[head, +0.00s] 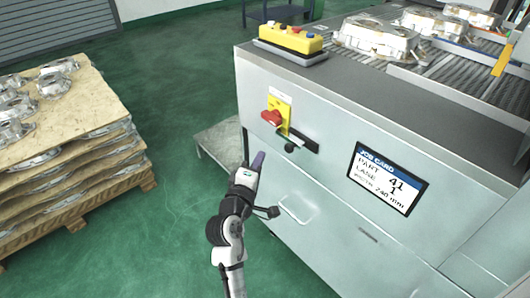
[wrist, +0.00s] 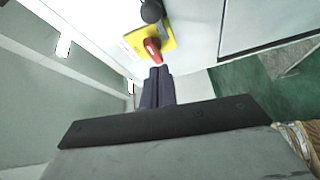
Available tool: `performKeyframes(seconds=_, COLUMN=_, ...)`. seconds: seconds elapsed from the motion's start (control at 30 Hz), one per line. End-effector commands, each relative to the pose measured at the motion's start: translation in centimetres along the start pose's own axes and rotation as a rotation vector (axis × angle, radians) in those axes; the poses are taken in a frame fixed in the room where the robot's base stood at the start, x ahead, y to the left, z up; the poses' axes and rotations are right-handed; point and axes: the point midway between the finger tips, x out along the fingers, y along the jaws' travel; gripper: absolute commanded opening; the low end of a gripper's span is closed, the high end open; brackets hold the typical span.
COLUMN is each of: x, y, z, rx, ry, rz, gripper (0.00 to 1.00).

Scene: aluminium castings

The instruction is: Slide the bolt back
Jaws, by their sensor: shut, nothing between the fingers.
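The bolt is a dark rail (head: 306,142) with a round black knob (head: 290,148), on the grey front of the machine, just below the yellow plate. A round black knob also shows at the top edge of the wrist view (wrist: 152,11). My gripper (head: 260,156) is shut and empty, left of the bolt's knob and apart from it in the picture. In the wrist view, its dark fingers (wrist: 160,71) lie together and point toward the red handle. I cannot tell how far the fingertips are from the machine's front.
A red rotary handle (head: 271,118) sits on a yellow plate (head: 284,101) above the bolt. A job card screen (head: 387,178) is to the right. A yellow button box (head: 291,37) stands on the machine top. A pallet stack (head: 110,112) with castings is at left. Green floor (head: 165,220) lies between.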

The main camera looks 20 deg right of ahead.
Motion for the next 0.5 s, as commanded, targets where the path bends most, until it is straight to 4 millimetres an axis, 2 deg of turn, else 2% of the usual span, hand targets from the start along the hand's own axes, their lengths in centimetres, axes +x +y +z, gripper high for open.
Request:
performKeyframes(seconds=0.1, x=-1.7, y=-0.2, z=0.0, rx=-0.001, ry=0.001, rz=0.000, gripper=0.00)
performKeyframes(seconds=0.2, x=-2.4, y=-0.1, z=0.0, rx=0.000, ry=0.001, rz=0.000, gripper=0.00)
performKeyframes(seconds=0.5, x=-2.7, y=0.1, z=0.0, rx=0.000, ry=0.000, rz=0.000, gripper=0.00)
